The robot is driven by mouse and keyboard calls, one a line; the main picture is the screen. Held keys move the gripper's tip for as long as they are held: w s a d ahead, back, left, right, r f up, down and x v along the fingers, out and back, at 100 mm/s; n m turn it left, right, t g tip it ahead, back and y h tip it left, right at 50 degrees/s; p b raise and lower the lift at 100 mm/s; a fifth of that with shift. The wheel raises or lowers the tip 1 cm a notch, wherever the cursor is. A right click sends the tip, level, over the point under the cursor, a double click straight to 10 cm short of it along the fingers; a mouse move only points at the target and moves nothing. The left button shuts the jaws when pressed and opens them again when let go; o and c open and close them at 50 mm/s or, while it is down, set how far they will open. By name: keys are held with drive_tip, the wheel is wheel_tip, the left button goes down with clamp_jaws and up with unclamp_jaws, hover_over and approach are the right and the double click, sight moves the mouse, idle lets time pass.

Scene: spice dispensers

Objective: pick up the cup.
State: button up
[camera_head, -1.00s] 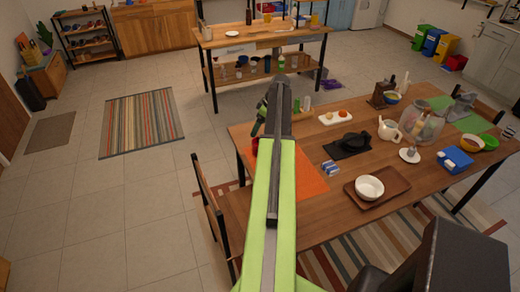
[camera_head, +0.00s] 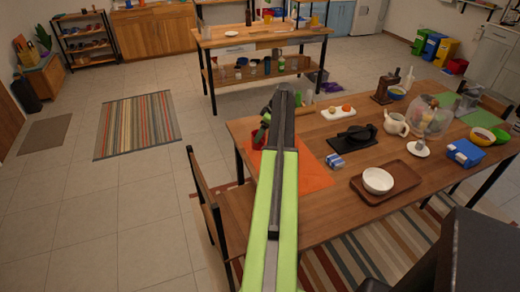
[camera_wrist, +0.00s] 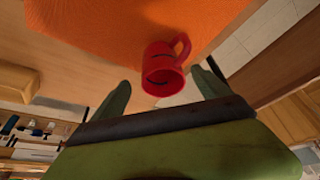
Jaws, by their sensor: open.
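A red cup (camera_wrist: 163,68) with a side handle shows in the wrist view, at the edge of an orange mat (camera_wrist: 130,25). Its open mouth faces the camera, and dark marks show on its side. My gripper (camera_wrist: 158,78) is open, with one dark green finger on each side of the cup in the picture. Gaps show between the cup and both fingers. In the head view the red cup (camera_head: 258,139) is partly hidden by my gripper and arm, near the left end of the table, by the orange mat (camera_head: 312,174).
The wooden table (camera_head: 330,215) also bears a white bowl (camera_head: 378,180) on a brown tray, a black pan-like object (camera_head: 352,138), a small blue-and-white item (camera_head: 334,161) and a white teapot (camera_head: 396,124). A chair (camera_head: 210,210) stands at the table's left side.

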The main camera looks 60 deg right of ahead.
sight(260, 143)
drive_tip(key=shift+f, duration=0.1)
drive_tip(key=b+x, duration=0.5)
drive_tip(key=shift+s+a+f, duration=0.15)
drive_tip(key=shift+s+f, duration=0.15)
drive_tip(key=shift+r, duration=0.2)
drive_tip(key=c, duration=1.7)
